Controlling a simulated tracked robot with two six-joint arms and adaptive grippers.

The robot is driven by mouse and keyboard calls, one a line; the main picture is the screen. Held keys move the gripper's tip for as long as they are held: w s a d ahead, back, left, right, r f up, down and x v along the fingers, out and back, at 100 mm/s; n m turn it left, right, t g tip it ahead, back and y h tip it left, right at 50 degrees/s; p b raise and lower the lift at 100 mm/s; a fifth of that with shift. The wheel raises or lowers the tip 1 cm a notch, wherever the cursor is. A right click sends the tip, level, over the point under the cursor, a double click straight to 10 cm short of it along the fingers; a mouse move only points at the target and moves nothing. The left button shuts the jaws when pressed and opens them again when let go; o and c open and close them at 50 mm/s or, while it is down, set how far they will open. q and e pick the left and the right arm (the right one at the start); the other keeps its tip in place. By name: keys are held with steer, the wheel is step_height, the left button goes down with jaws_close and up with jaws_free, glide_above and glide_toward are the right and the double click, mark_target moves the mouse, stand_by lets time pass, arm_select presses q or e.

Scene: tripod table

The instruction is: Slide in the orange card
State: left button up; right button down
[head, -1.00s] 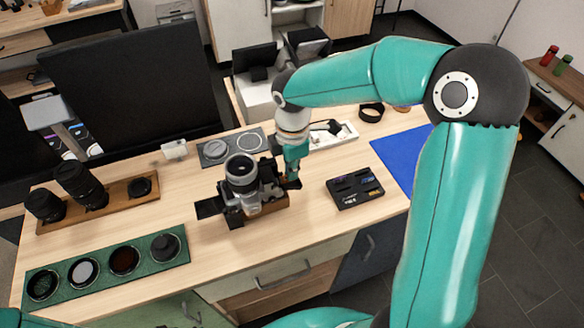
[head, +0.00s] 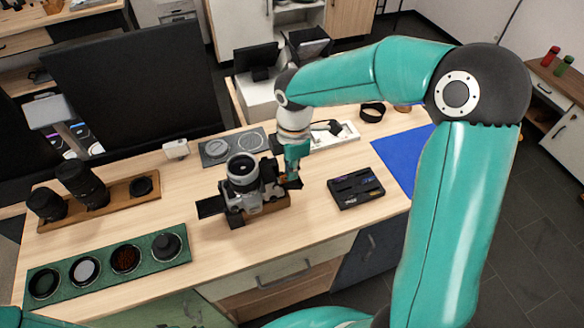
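A silver and black camera (head: 243,176) sits on a small wooden block (head: 272,206) near the middle of the table, with a dark flap or plate (head: 210,207) sticking out at its left. My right gripper (head: 291,183) points down right beside the camera's right side. Its fingertips are small and dark against the camera, so I cannot tell whether they are open or hold a card. No orange card can be made out. A black card case (head: 355,188) with small coloured items in its slots lies to the right of the gripper. My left gripper is out of view.
A green tray (head: 62,268) with round filters lies front left, and a wooden lens rack (head: 115,198) behind it. A grey mat (head: 218,148), white tray (head: 338,135) and blue mat (head: 408,157) lie farther back. A large black screen stands back left. The table's front centre is clear.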

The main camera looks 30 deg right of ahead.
steer(key=shift+w+a, duration=0.15)
steer(key=shift+a, duration=0.5)
steer(key=shift+w+a, duration=0.15)
steer(key=shift+a, duration=0.45)
stand_by(0.5)
steer(key=c, duration=1.6)
jaws_free()
steer(key=shift+c, duration=0.2)
steer(key=shift+s+d+f, duration=0.1)
steer(key=shift+d, duration=0.1)
steer(key=shift+d, duration=0.15)
steer(key=shift+s+d, duration=0.2)
steer(key=shift+d, duration=0.5)
steer(key=shift+s+d, duration=0.15)
steer(key=shift+d, duration=0.55)
steer(key=o, duration=0.6)
steer(key=shift+c, duration=0.2)
